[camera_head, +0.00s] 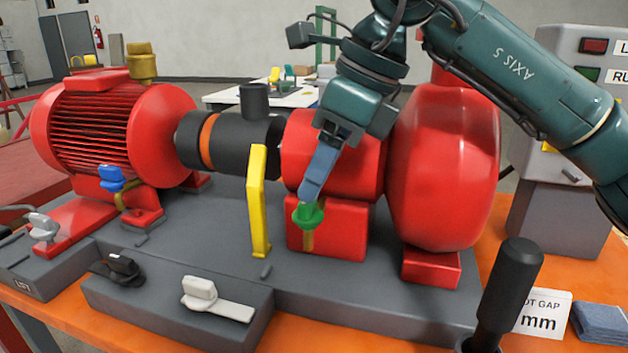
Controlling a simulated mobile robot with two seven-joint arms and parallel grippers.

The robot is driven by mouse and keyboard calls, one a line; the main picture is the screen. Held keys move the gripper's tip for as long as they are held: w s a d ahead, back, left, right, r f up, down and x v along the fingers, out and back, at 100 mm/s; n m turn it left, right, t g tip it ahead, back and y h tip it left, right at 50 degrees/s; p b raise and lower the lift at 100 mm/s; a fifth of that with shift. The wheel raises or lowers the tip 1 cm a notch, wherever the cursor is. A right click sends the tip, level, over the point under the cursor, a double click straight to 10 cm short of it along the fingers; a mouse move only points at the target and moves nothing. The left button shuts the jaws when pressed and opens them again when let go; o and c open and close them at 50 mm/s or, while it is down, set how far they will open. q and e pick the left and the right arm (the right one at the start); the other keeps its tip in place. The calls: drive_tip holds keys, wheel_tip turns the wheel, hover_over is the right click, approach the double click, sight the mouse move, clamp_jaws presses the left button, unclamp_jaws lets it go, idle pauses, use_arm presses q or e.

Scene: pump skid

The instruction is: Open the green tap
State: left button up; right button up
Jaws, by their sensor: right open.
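The green tap (309,214) sits low on the front of the red pump block, in the middle of the skid. My right gripper (308,198) comes down from the upper right, and its blue-grey fingers are right at the tap's top. One finger hides most of the other, and the gap between them does not show. I cannot tell whether the fingers touch the tap. My left gripper is not in view.
A yellow upright handle (257,200) stands just left of the tap. A blue tap (117,178), a white lever (214,299) and a black tap (117,268) are further left. A black cylindrical handle (511,285) rises at the front right. The red pump housing (446,170) is close on the right.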

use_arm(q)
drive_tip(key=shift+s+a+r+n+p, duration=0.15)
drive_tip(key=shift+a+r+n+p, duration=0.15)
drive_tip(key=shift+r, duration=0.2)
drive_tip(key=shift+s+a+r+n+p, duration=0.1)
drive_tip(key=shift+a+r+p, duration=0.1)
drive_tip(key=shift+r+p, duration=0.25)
use_arm(e)
drive_tip(key=v, duration=0.9)
drive_tip(key=shift+r, duration=0.3)
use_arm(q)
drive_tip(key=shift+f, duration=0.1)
